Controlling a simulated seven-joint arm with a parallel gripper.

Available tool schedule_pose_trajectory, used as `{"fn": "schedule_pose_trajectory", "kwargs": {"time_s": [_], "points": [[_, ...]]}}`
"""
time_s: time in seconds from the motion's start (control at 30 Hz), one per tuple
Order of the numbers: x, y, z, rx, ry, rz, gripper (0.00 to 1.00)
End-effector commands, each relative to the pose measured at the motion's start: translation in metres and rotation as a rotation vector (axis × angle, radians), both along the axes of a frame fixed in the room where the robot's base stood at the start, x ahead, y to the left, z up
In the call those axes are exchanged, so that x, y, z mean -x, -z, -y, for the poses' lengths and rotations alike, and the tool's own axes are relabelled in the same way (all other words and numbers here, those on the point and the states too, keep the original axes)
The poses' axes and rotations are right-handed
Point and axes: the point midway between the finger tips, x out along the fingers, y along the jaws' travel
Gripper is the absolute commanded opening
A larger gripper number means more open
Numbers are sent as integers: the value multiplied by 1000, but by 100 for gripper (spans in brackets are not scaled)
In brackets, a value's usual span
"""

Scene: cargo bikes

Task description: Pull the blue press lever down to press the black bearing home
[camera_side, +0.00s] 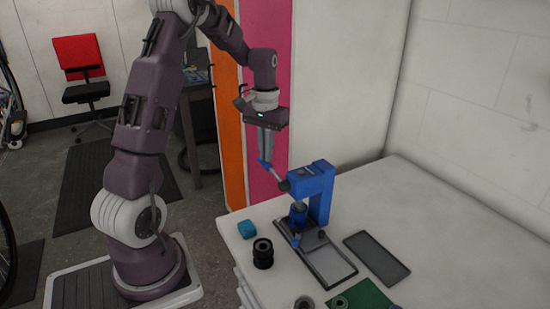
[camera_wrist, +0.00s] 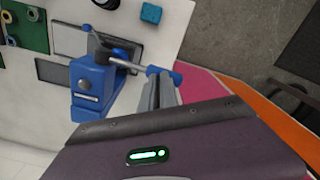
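The blue press (camera_side: 320,190) stands upright on the white bench. Its lever (camera_side: 277,174) is a grey rod with a blue end, sloping up and left from the press; the lever also shows in the wrist view (camera_wrist: 125,63). My gripper (camera_side: 265,158) points down at the lever's raised end. Its fingers (camera_wrist: 160,88) are close together around the blue end, which shows on both sides of them. A blue cylinder (camera_side: 298,214) sits under the press ram. I cannot make out a black bearing there; the ram and cylinder may hide it.
A black ringed cylinder (camera_side: 262,254) and a blue block (camera_side: 252,229) stand left of the press. A dark flat tray (camera_side: 377,256) lies to its right. A green mat (camera_side: 362,297) with round parts is at the front. The bench's right side is clear.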

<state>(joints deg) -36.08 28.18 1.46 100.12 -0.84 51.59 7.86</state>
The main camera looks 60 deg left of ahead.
Motion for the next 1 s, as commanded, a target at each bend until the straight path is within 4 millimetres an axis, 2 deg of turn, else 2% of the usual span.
{"fn": "schedule_pose_trajectory", "kwargs": {"time_s": [1.0], "points": [[3,22,2,7,2,-11,0]]}}
